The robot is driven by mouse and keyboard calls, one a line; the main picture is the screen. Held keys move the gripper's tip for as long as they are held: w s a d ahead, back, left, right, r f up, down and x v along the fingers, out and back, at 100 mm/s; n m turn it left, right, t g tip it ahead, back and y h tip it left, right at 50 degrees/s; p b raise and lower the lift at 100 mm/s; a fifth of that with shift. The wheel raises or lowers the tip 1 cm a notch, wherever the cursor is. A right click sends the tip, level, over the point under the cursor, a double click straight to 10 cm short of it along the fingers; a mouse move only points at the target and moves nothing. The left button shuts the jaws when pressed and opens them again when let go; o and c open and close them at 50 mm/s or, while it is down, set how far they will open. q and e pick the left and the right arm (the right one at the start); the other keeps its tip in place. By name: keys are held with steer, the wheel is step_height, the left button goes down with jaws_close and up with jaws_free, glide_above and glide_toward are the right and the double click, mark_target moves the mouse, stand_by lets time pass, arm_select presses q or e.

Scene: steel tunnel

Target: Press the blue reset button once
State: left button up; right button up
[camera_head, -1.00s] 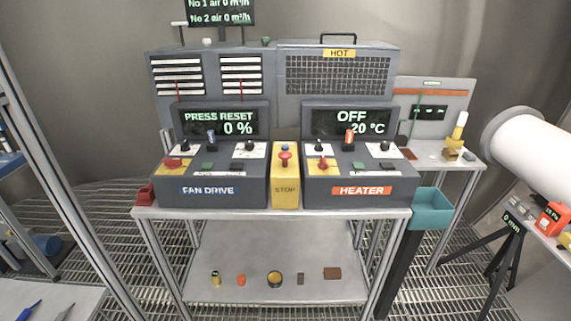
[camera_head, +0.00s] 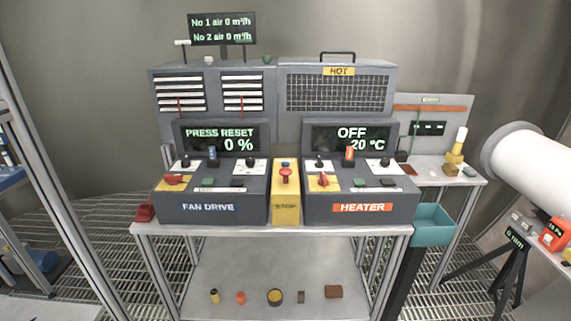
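The blue reset button (camera_head: 285,163) sits on top of the yellow STOP box (camera_head: 285,205), just behind the red mushroom button (camera_head: 285,176). The box stands between the fan drive console (camera_head: 209,207) and the heater console (camera_head: 361,208). The fan drive display (camera_head: 219,137) reads "PRESS RESET" and 0 %. The heater display (camera_head: 350,136) reads OFF and 20 °C. Neither of my grippers shows in the head view.
The consoles stand on a grey table (camera_head: 285,230) with small items on its lower shelf (camera_head: 240,275). A teal bin (camera_head: 432,226) hangs at its right. A white pipe (camera_head: 545,165) and black tripod (camera_head: 500,265) stand farther right. A metal rack (camera_head: 50,150) rises at left.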

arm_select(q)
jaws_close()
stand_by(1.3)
